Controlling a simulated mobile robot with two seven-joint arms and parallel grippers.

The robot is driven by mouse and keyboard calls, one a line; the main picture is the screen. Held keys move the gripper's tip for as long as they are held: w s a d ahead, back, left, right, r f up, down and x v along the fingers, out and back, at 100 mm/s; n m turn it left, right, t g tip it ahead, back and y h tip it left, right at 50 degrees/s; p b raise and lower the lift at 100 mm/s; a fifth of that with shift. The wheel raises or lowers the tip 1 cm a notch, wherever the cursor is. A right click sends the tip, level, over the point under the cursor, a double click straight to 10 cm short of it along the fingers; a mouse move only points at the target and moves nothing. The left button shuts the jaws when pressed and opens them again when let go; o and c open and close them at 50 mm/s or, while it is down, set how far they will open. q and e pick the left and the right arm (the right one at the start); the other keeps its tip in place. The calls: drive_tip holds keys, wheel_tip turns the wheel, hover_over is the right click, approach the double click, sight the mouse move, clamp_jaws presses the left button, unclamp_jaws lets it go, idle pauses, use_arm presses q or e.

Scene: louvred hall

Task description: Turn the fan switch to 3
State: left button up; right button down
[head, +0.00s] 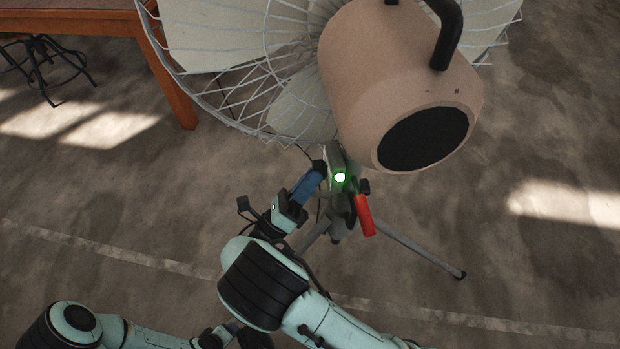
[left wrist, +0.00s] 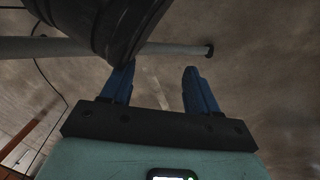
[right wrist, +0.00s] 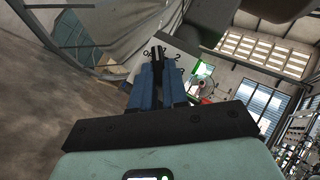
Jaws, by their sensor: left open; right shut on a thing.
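The fan (head: 400,80) has a beige motor housing, a black rear disc and a white wire cage. The fan switch (right wrist: 158,50) is a small dark knob at the fingertips in the right wrist view, with numerals around it, including 0 and 2. I cannot tell which numeral it points to. My right gripper (head: 316,174) is shut on the switch, at the side of the fan's post; its blue fingers also show in the right wrist view (right wrist: 157,72). My left gripper (left wrist: 160,76) is open and empty, low over the floor.
A green light (head: 340,177) glows on the post, beside a red handle (head: 364,216). A grey tripod leg (head: 420,250) reaches right; a leg (left wrist: 170,49) also crosses the left wrist view. A wooden table (head: 165,65) and black stool (head: 52,65) stand upper left.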

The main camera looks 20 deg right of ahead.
use_arm(q)
drive_tip(key=shift+w+d+r+t+p, duration=0.2)
drive_tip(key=shift+w+r+t+p, duration=0.35)
drive_tip(key=shift+w+r, duration=0.75)
use_arm(e)
drive_tip(key=shift+w+d+f+m+g+h, duration=0.15)
drive_tip(key=shift+m+g+h, duration=0.35)
drive_tip(key=shift+m+g, duration=1.45)
drive_tip(key=shift+w+a+f+m+g+h, duration=0.15)
drive_tip(key=shift+m+g+h, duration=0.35)
drive_tip(key=shift+m+g, duration=1.4)
drive_tip(key=shift+w+d+m+g+h, duration=0.2)
drive_tip(key=shift+m+g+h, duration=0.3)
drive_tip(key=shift+m+g, duration=1.4)
use_arm(q)
drive_tip(key=shift+f, duration=0.1)
use_arm(e)
drive_tip(key=shift+m, duration=0.85)
drive_tip(key=c, duration=1.4)
unclamp_jaws()
